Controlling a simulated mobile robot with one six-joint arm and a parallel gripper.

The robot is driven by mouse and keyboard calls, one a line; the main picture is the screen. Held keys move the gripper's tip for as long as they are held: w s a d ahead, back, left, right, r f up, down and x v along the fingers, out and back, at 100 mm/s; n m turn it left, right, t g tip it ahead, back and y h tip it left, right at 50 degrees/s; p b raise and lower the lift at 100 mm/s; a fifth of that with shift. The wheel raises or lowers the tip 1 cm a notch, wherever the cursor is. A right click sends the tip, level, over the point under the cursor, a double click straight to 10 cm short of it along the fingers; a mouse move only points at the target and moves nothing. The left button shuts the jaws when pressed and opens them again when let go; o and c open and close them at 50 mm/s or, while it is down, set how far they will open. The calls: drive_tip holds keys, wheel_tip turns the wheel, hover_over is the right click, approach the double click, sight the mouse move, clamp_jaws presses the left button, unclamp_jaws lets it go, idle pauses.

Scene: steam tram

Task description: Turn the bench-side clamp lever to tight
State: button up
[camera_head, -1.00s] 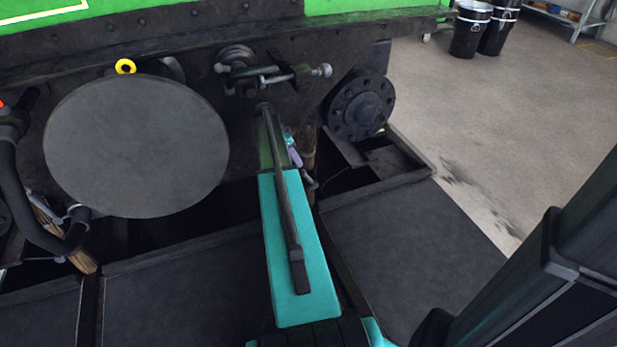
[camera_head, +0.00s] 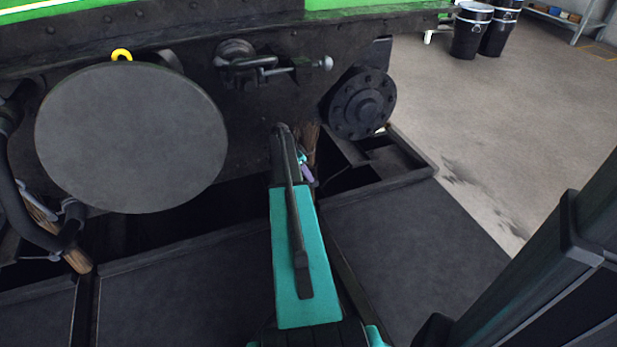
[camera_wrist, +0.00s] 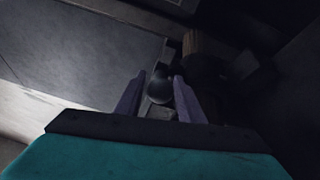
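My gripper (camera_head: 306,170) is low in front of the dark tram end, mostly hidden behind my own arm in the head view; only a little purple finger shows. In the wrist view its two purple fingers (camera_wrist: 158,98) stand apart, with a dark rounded knob (camera_wrist: 159,86) between or just beyond their tips. The knob may be the end of the clamp lever; I cannot tell whether the fingers touch it. A brown wooden piece (camera_wrist: 204,44) lies just beyond, and it also shows in the head view (camera_head: 311,138). The lever's angle is hidden.
A large round grey buffer (camera_head: 130,138) stands at left, with a black hose (camera_head: 30,225) beside it. A coupling with a ball-ended bar (camera_head: 268,66) and a bolted round flange (camera_head: 362,103) sit above my gripper. Open floor (camera_head: 500,130) lies to the right.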

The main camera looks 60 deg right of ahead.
drive_tip(key=shift+s+d+f, duration=0.2)
drive_tip(key=shift+f, duration=0.45)
